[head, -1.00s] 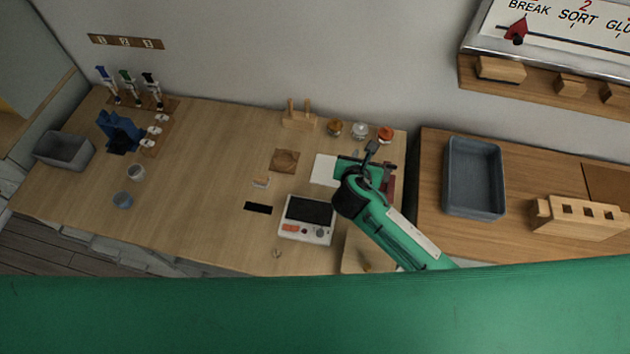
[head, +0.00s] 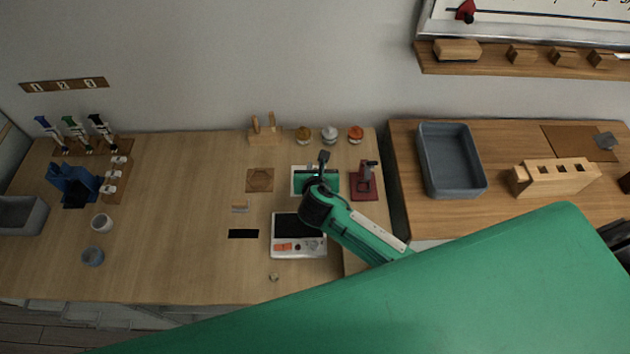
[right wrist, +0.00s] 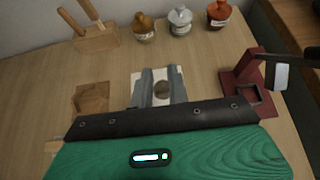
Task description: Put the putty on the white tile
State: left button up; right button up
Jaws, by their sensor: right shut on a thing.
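The white tile (head: 299,173) lies on the bench, partly covered by my right gripper (head: 318,183) in the head view. In the right wrist view the tile (right wrist: 138,93) shows around the grey fingers. My right gripper (right wrist: 161,78) is shut on a small round grey-brown lump, the putty (right wrist: 162,88), which sits between the fingers over the tile. I cannot tell whether the putty touches the tile. My left gripper is not in view.
A dark red stand (head: 366,184) is close to the right of the tile. A wooden square (head: 260,180) lies to its left, and a white device with a dark screen (head: 298,249) is in front. Several lidded jars (head: 330,134) and a wooden holder (head: 264,137) stand behind.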

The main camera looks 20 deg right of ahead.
notch_tip(320, 180, down, 3)
jog(key=shift+f, duration=2.25)
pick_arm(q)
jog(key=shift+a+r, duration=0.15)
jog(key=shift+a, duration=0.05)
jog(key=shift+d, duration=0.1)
pick_arm(e)
jog(key=o, duration=0.7)
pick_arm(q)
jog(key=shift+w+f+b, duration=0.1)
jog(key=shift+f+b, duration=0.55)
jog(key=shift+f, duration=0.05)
pick_arm(e)
jog(key=v, duration=1.2)
jog(key=shift+r, duration=0.1)
